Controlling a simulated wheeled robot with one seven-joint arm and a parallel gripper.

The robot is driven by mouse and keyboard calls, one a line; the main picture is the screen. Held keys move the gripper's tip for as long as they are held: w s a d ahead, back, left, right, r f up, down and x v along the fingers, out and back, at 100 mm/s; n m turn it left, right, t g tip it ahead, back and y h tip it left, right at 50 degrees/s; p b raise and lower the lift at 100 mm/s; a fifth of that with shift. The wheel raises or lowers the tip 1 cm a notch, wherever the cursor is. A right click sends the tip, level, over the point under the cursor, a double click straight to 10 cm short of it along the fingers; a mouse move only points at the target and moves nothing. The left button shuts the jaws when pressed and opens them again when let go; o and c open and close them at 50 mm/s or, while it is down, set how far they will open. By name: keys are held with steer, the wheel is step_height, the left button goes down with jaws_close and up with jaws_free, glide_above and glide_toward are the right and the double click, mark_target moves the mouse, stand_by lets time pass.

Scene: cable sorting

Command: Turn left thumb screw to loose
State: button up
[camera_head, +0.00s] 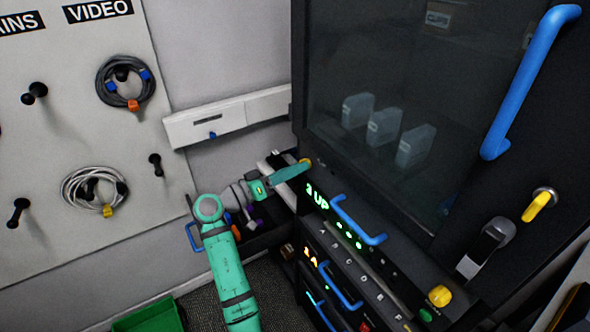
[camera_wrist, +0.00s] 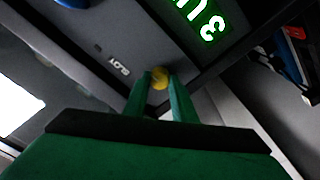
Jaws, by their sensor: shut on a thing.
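In the wrist view the yellow screw (camera_wrist: 159,77) sits between my two green fingertips. My gripper (camera_head: 302,165) reaches it from the left and is shut on it; the fingers also show in the wrist view (camera_wrist: 160,83). The fingers hide part of the screw, and how far it is turned cannot be told. A second yellow thumb screw (camera_head: 439,295) is at the panel's right end.
Blue handles (camera_head: 358,220) stick out from the rack panels below and right of my gripper. A dark glass door (camera_head: 390,110) rises above. Cables hang on a pegboard (camera_head: 60,180) at left. A green bin (camera_head: 150,316) is on the floor.

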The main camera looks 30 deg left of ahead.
steer(key=shift+m, duration=0.4)
steer(key=o, duration=1.1)
steer(key=shift+s+a, duration=0.1)
steer(key=shift+c, duration=0.2)
steer(key=v, duration=1)
steer(key=shift+s, duration=0.3)
steer(key=shift+a+f, duration=0.1)
steer(key=shift+f, duration=0.05)
